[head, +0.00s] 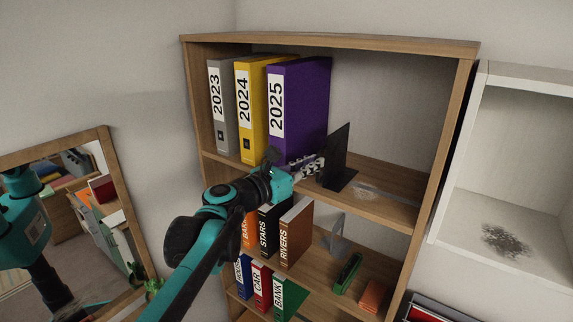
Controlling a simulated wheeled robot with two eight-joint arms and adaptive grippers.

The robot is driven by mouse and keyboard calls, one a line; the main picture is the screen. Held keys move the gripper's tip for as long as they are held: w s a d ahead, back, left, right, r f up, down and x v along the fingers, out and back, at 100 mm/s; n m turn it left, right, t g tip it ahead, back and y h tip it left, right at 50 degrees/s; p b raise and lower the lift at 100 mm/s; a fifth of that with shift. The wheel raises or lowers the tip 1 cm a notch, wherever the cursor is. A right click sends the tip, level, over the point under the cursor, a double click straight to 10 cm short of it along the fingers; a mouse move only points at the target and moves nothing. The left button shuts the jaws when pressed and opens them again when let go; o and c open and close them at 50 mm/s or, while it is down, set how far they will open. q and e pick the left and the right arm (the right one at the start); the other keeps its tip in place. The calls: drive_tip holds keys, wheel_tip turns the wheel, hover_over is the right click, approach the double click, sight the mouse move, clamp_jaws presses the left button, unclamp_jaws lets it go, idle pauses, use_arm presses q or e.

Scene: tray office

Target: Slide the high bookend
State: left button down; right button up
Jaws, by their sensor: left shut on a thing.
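The high bookend (337,158) is a black upright plate with a flat foot on the upper shelf of the wooden bookcase. It stands right of the purple 2025 binder (304,100), with a gap between them. My left gripper (318,166) reaches in from the lower left, in front of the purple binder's lower edge. Its fingers are at the lower left part of the bookend and shut on it. The exact finger contact is small and hard to see. My right gripper is out of view.
A yellow 2024 binder (256,110) and a grey 2023 binder (221,115) stand further left. Below are books, a grey bookend (337,233), a green item (347,272) and an orange item (372,295). The upper shelf (400,185) is mostly clear right of the bookend.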

use_arm(q)
drive_tip(key=s+d, duration=1.1)
drive_tip(key=d, duration=0.4)
drive_tip(key=shift+s+d+b, duration=0.2)
drive_tip(key=shift+d+b, duration=0.15)
drive_tip(key=c, duration=1.7)
unclamp_jaws()
drive_tip(key=shift+o, duration=0.3)
drive_tip(key=shift+s+d, duration=0.1)
drive_tip(key=shift+d, duration=0.1)
drive_tip(key=shift+a, duration=0.1)
drive_tip(key=v, duration=1.2)
